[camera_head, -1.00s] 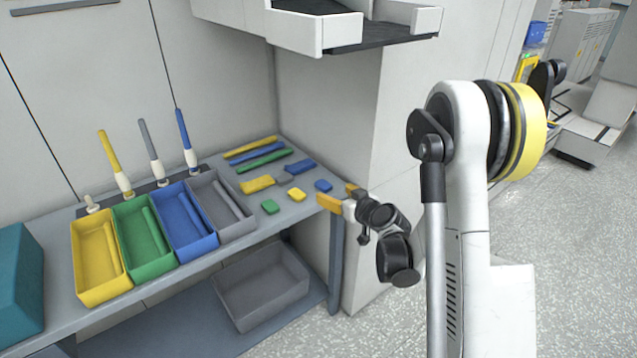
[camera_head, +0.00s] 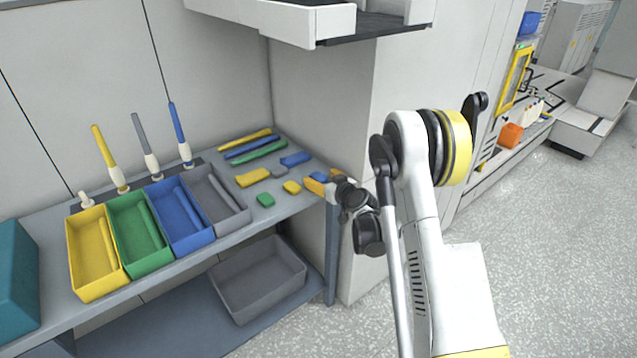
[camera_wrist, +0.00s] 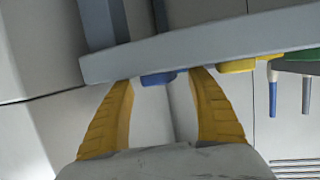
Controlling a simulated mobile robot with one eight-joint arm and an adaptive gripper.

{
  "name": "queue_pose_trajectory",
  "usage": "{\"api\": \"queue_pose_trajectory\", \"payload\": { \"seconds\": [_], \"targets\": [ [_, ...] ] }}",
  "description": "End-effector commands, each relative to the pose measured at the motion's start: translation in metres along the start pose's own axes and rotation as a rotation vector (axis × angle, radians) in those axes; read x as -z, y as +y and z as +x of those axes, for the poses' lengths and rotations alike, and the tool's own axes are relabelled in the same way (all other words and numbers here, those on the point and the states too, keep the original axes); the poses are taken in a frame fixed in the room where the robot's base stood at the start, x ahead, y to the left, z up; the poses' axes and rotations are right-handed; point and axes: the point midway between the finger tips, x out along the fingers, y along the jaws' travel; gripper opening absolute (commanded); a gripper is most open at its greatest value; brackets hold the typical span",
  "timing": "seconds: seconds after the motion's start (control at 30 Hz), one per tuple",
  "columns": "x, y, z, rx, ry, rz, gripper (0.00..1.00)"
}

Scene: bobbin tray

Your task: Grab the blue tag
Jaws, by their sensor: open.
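The small blue tag (camera_wrist: 158,79) lies on the grey bench near its edge. In the wrist view, which shows the bench upside down, it sits between my two yellow fingertips, with space on both sides. In the head view my fingers mostly hide it, and only a bit of blue shows between them. My gripper (camera_wrist: 163,80) is open and empty at the bench's right front corner; it also shows in the head view (camera_head: 319,182). I cannot tell whether the fingers reach around the tag or stop short of it.
On the bench (camera_head: 225,246) lie a small yellow tag (camera_head: 292,187), a green tag (camera_head: 265,200), a larger blue piece (camera_head: 296,159) and several colored bars. Colored bins, such as the grey bin (camera_head: 232,222), stand left. A shelf (camera_head: 310,22) overhangs the back.

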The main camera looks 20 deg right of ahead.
Motion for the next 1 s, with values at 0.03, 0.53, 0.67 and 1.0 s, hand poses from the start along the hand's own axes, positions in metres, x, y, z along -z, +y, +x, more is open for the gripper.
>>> {"api": "queue_pose_trajectory", "payload": {
  "seconds": [0.03, 0.53, 0.67, 1.0],
  "targets": [
    [-0.001, 0.0, 0.005, 0.0, 0.0, 0.0, 0.68],
    [0.001, 0.0, 0.007, 0.0, 0.0, 0.0, 0.16],
    [0.001, 0.0, 0.006, 0.0, 0.0, 0.0, 0.16],
    [0.019, 0.0, 0.001, 0.0, 0.0, 0.0, 0.16]
  ]
}}
